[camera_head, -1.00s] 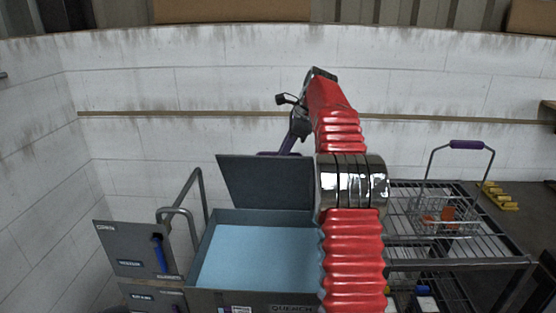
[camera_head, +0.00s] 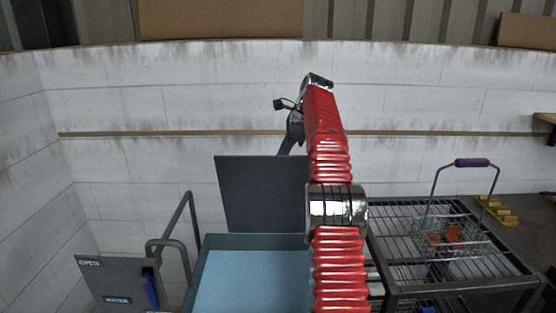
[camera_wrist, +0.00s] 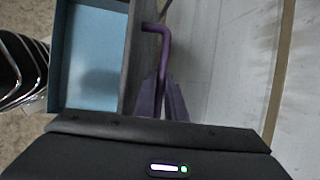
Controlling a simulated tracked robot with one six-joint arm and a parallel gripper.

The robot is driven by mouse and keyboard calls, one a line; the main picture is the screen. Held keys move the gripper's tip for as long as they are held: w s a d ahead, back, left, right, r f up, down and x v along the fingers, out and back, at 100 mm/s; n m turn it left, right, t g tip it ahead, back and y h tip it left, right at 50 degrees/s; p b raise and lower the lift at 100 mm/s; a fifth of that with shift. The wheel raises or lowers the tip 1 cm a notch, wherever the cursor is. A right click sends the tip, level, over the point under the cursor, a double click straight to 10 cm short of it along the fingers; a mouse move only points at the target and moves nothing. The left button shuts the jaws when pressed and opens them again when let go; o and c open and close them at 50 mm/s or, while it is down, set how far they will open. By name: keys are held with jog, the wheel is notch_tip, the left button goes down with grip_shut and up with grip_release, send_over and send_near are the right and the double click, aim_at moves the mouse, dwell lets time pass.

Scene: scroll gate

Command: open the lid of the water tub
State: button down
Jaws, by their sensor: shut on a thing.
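The water tub (camera_head: 215,240) is an open grey box with pale blue water (camera_head: 250,285) in it, low in the middle of the head view. Its dark grey lid (camera_head: 258,195) stands raised, close to upright, at the tub's back edge. My gripper (camera_head: 286,147) is behind the lid's upper right edge, and its tips are partly hidden there. In the wrist view my purple fingers (camera_wrist: 160,98) are shut on the bent purple handle (camera_wrist: 165,45) beside the lid's edge (camera_wrist: 146,60). The exact contact is hard to see. The water also shows there (camera_wrist: 95,50).
A grey panel (camera_head: 120,280) with a blue lever (camera_head: 151,290) and a bent pipe rail (camera_head: 185,222) stand left of the tub. A wire rack (camera_head: 400,235) with a purple-handled basket (camera_head: 450,240) stands right. A pale wall (camera_head: 130,160) is close behind.

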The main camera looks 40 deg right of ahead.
jog(key=shift+w+d+f, duration=0.15)
jog(key=shift+w+f, duration=0.1)
jog(key=shift+w, duration=0.05)
dwell(0.4)
jog(key=c, duration=2.1)
grip_release()
jog(key=shift+o, duration=1.4)
jog(key=shift+r, duration=0.15)
jog(key=shift+s+d+r, duration=0.1)
jog(key=shift+d+r, duration=0.05)
jog(key=shift+r, duration=0.05)
jog(key=shift+s+d+r, duration=0.1)
jog(key=shift+s+r, duration=0.1)
jog(key=shift+r, duration=0.1)
